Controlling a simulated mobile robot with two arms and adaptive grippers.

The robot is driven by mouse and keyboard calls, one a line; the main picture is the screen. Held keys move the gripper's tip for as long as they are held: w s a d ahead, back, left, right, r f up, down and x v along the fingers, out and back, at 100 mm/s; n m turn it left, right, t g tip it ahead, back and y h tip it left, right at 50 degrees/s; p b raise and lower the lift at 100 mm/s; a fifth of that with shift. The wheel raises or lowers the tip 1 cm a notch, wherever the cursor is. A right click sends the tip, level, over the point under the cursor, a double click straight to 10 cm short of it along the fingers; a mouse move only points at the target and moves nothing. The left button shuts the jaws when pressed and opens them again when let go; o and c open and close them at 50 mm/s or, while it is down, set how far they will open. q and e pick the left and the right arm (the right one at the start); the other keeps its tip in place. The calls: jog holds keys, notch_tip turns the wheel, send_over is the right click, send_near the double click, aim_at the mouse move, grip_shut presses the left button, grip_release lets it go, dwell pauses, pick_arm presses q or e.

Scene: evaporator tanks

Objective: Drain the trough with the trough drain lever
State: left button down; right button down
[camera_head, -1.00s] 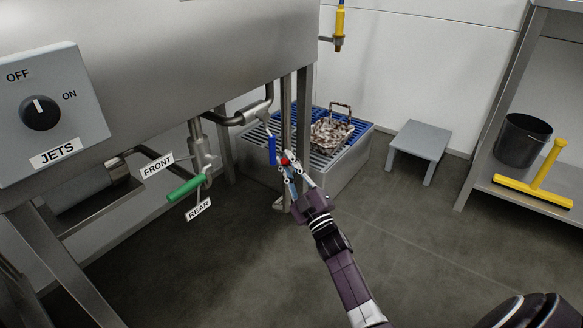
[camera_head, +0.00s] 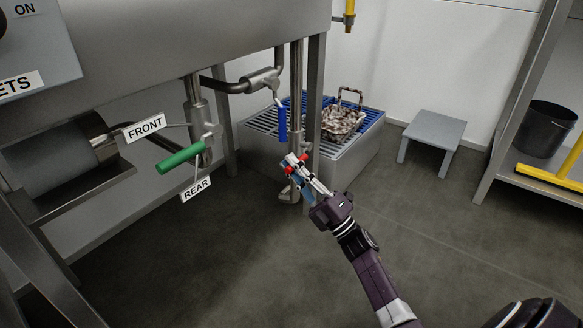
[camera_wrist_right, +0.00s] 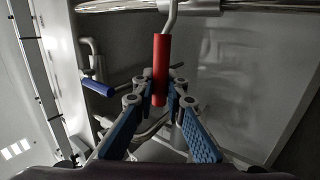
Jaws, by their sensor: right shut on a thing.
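A red lever handle (camera_wrist_right: 160,68) hangs from a metal rod below a pipe in the right wrist view. My right gripper (camera_wrist_right: 160,88) is shut on its lower part, one blue-padded finger on each side. In the head view my right gripper (camera_head: 296,166) is beside a steel post under the tank, below and just right of a blue lever handle (camera_head: 282,124). Only bits of red show between its fingers there. The blue handle also shows in the right wrist view (camera_wrist_right: 98,87), apart from the fingers. My left gripper is in neither view.
A green handle (camera_head: 180,157) sits between the FRONT label (camera_head: 145,127) and the REAR label (camera_head: 196,188). A blue-grated basin (camera_head: 350,168) stands behind the post. A grey stool (camera_head: 434,131) and a shelf with a black bucket (camera_head: 546,130) are right. The front floor is clear.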

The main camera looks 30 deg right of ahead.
jog(key=shift+f+n, duration=0.2)
jog(key=shift+n, duration=0.1)
jog(key=c, duration=1.9)
grip_release()
jog(key=shift+c, duration=0.2)
jog(key=shift+s, duration=0.1)
jog(key=v, duration=1.2)
